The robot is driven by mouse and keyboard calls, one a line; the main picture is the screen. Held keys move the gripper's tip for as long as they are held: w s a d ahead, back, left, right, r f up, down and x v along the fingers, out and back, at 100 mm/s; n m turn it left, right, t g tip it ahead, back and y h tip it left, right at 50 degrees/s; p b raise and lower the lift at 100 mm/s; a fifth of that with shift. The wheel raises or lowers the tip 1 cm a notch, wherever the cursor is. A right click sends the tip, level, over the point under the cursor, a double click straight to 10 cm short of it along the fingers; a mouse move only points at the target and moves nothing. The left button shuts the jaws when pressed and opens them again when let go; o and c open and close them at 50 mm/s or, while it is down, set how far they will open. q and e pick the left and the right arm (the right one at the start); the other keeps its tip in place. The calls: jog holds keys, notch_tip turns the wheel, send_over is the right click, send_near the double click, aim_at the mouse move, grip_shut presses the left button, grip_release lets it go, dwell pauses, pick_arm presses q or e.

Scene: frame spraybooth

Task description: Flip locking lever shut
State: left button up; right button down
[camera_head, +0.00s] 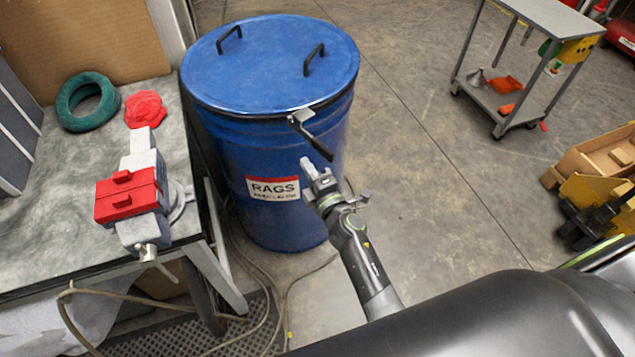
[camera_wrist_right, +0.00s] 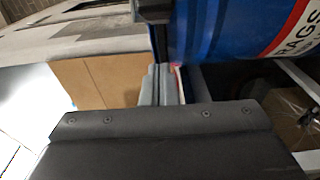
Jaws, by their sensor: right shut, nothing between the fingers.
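A blue drum (camera_head: 262,150) labelled RAGS stands on the floor with its blue lid (camera_head: 270,62) on. The locking lever (camera_head: 316,139) is a black handle with a light metal latch at the lid's front rim. It slants down and to the right, its free end apart from the latch; I cannot tell its exact angle to the drum wall. My right gripper (camera_head: 306,165) is shut and empty, just below and left of the lever's free end. In the right wrist view its fingers (camera_wrist_right: 166,84) are together beside the drum wall (camera_wrist_right: 225,30). My left gripper is not in view.
A workbench (camera_head: 50,200) with a red-jawed vise (camera_head: 128,196) stands left of the drum. A green ring (camera_head: 88,102) and a red rag (camera_head: 145,108) lie on it. A hose (camera_head: 278,300) lies on the floor. A grey cart (camera_head: 520,95) stands far right; the floor between is clear.

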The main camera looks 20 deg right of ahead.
jog(key=shift+w+d, duration=0.25)
jog(key=shift+d, duration=0.4)
jog(key=shift+w+d, duration=0.2)
jog(key=shift+d, duration=0.4)
jog(key=shift+w+d, duration=0.25)
jog(key=shift+d, duration=0.4)
